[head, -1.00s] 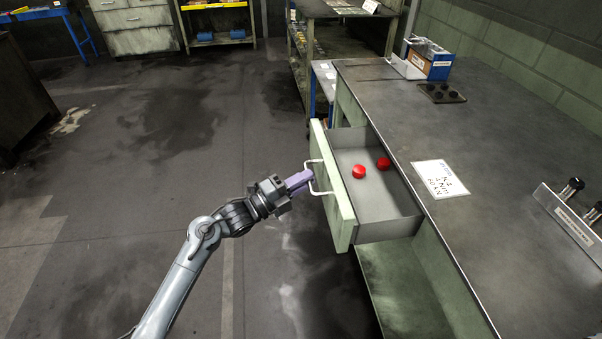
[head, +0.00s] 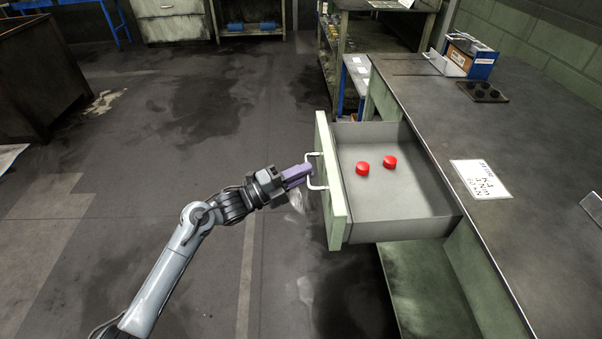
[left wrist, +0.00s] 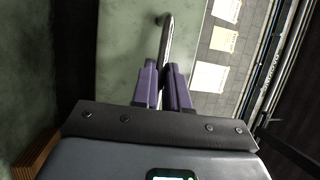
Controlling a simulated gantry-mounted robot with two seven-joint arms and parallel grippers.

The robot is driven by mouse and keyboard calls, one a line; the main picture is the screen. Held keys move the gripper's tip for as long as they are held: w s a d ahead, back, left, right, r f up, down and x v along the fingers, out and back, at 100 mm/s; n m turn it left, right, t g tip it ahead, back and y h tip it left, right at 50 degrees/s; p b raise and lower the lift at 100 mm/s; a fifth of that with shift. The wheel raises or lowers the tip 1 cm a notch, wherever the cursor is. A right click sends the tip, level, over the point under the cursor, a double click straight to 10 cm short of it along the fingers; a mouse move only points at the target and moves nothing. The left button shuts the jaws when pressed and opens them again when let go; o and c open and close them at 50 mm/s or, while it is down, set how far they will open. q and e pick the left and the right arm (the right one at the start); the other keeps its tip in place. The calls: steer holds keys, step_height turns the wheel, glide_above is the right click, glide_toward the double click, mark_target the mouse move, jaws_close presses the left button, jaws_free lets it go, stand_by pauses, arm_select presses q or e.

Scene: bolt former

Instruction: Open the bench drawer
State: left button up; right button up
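The bench drawer (head: 395,228) is pulled well out from under the bench top, with its interior exposed. Its pale green front (head: 330,185) faces left and carries a light bow handle (head: 314,172). My left gripper (head: 307,171) is at that handle, its purple fingers shut on it. In the left wrist view, the handle (left wrist: 167,38) runs between the two fingers (left wrist: 164,85). Two red round pieces (head: 362,168) (head: 389,162) lie on the drawer floor. My right gripper is in neither view.
The bench top (head: 480,130) holds a printed sheet (head: 481,179), a dark plate with round knobs (head: 483,92) and a blue box (head: 472,58). A shelf rack (head: 345,60) stands beyond. The floor left of the drawer is clear.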

arm_select(q)
steer(key=o, duration=0.4)
steer(key=p+v, duration=0.4)
steer(key=v, duration=0.6)
steer(key=shift+s+a, duration=0.15)
steer(key=shift+a, duration=0.2)
steer(key=shift+f, duration=0.15)
